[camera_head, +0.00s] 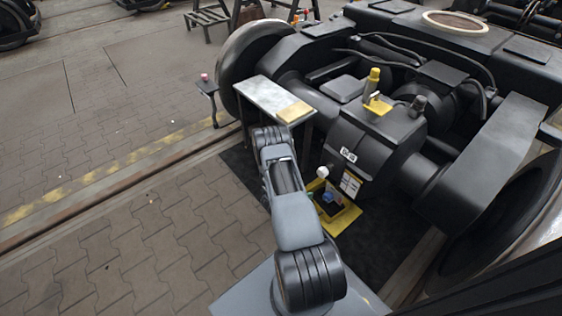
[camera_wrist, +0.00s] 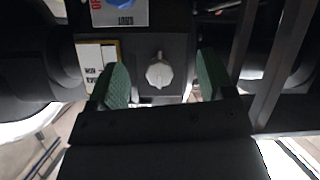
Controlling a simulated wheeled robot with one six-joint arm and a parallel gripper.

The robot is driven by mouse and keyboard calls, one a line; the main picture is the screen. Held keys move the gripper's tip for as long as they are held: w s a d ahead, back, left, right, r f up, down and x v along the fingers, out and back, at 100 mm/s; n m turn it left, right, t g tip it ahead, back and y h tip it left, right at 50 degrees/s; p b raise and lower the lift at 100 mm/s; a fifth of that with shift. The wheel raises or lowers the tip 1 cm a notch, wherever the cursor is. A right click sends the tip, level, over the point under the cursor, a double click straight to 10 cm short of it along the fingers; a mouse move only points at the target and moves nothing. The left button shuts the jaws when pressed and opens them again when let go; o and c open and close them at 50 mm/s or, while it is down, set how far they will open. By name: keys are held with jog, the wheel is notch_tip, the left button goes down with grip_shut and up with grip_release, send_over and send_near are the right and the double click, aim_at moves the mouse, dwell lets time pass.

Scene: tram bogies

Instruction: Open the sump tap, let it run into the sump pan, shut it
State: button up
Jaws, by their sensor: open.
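My gripper (camera_wrist: 163,80) is open, with one green-padded finger on each side of a white fluted knob (camera_wrist: 158,72) in the wrist view. The knob sits on a dark face, and a gap shows on both sides of it. A blue round part (camera_wrist: 122,8) on a white lettered plate is cut off by the top edge. I cannot tell which of these is the sump tap. In the head view a pale knob (camera_head: 323,171) stands out from the dark gearbox (camera_head: 374,145). The yellow-rimmed sump pan (camera_head: 345,220) lies below it, partly hidden by my arm.
A yellow and white label (camera_wrist: 97,62) is left of the knob. A pale bench (camera_head: 270,98) with a yellow patch stands beside the bogie wheel (camera_head: 243,52). A small stand (camera_head: 208,87) with a pink top is further left. The paved floor at left is clear.

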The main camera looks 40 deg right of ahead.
jog(key=w+a+r+t+y+p, duration=0.1)
jog(key=w+r+t+p, duration=0.1)
jog(key=w+r, duration=0.2)
jog(key=w+a+r+n+t+y+p, duration=0.1)
jog(key=w+a+r+p, duration=0.1)
jog(key=w+r, duration=0.3)
jog(key=shift+w+a+r+n+t+y+p, duration=0.3)
jog(key=shift+r+t+y+p, duration=0.1)
jog(key=shift+r, duration=1.45)
